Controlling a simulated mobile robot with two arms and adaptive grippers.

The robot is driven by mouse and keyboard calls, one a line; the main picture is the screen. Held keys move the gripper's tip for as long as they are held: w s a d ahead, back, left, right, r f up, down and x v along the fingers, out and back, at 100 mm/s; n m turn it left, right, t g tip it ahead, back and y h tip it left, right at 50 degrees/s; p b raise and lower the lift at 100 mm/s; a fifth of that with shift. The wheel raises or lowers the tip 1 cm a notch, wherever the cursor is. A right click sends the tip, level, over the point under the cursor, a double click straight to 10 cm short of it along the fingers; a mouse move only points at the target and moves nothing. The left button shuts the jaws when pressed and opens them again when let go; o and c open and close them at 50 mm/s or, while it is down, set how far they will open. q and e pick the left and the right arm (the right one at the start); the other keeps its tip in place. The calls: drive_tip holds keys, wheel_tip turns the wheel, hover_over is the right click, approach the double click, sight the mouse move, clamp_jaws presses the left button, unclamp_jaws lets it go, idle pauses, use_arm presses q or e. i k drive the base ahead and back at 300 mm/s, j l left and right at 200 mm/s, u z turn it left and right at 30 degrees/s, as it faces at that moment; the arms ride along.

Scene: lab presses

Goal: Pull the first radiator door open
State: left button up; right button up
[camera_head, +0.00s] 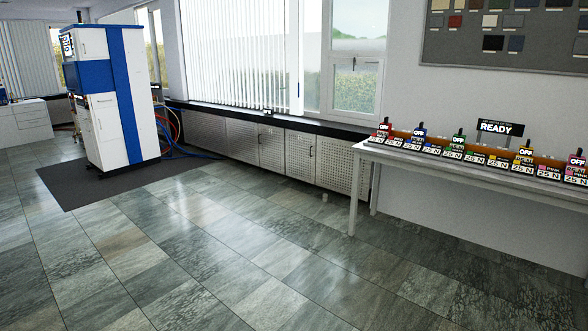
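A row of perforated metallic radiator doors runs under the window along the far wall. The nearest door at the right end (336,168) is beside the table. Another door (299,154) adjoins it on the left, with a thin upright handle near their shared edge. More doors continue left, including one in the middle (271,147) and one farther off (241,139). All the doors that I can make out look shut. I cannot tell which one counts as the first. Neither of my grippers is in view.
A light table (460,175) with a row of coloured press units and a "READY" sign (500,129) stands at the right. A blue and white cabinet (110,95) stands on a dark mat (75,191) at the left. The tiled floor (215,235) between is clear.

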sight(300, 146)
drive_tip(key=i+u, duration=0.25)
drive_tip(key=i, duration=6)
